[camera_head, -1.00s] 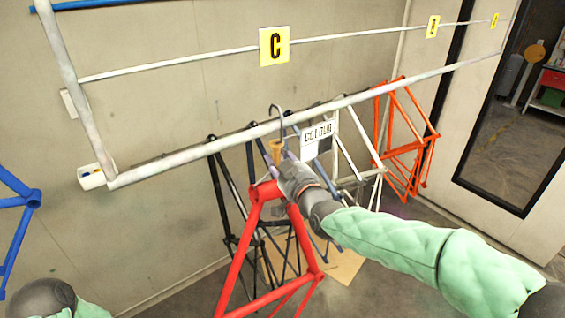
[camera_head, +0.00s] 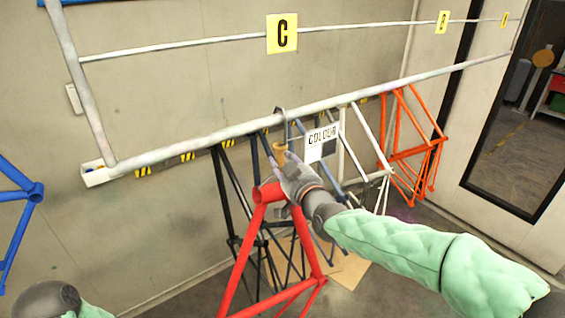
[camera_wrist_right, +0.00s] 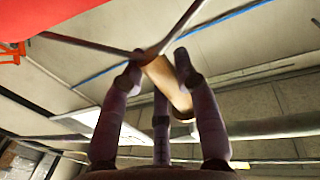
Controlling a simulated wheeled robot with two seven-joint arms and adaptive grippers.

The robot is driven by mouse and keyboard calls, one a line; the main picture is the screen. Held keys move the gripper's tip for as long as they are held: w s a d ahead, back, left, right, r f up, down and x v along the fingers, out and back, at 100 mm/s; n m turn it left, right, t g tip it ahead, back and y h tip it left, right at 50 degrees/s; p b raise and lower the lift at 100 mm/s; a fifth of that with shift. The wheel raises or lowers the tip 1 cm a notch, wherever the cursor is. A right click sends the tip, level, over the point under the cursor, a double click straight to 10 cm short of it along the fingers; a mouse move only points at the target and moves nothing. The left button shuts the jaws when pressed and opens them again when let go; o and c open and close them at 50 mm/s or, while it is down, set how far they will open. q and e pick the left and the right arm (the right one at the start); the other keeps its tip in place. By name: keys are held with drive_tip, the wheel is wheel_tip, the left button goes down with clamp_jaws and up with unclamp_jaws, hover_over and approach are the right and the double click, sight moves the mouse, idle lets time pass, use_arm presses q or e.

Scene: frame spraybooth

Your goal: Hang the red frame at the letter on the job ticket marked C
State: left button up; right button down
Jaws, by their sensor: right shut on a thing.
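The red frame (camera_head: 262,240) hangs below my right gripper (camera_head: 287,165) in the head view. The gripper is shut on the tan grip (camera_head: 279,150) of its hanger; the fingers close around that grip (camera_wrist_right: 168,88) in the right wrist view. The hanger's grey hook (camera_head: 280,110) reaches the thick front rail (camera_head: 215,136), below the yellow sign C (camera_head: 282,34). I cannot tell whether the hook rests on the rail. A white card reading COLOUR (camera_head: 322,143) is right of the gripper. My left gripper is out of view.
Part of a blue frame (camera_head: 18,200) is at the left edge. Two more yellow signs (camera_head: 442,22) sit farther right on the thin back rail.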

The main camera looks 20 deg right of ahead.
drive_tip(key=shift+d+r, duration=0.15)
drive_tip(key=shift+r, duration=0.3)
drive_tip(key=c, duration=0.8)
unclamp_jaws()
drive_tip(key=shift+c, duration=0.2)
drive_tip(key=shift+f, duration=0.15)
drive_tip(key=shift+s+a+f, duration=0.1)
drive_tip(key=shift+a+f, duration=0.1)
drive_tip(key=shift+f, duration=0.25)
drive_tip(key=shift+s+d+r, duration=0.1)
drive_tip(key=shift+s+r, duration=0.05)
drive_tip(key=shift+s, duration=0.25)
drive_tip(key=s+d, duration=0.1)
drive_tip(key=s, duration=1)
drive_tip(key=shift+d, duration=0.4)
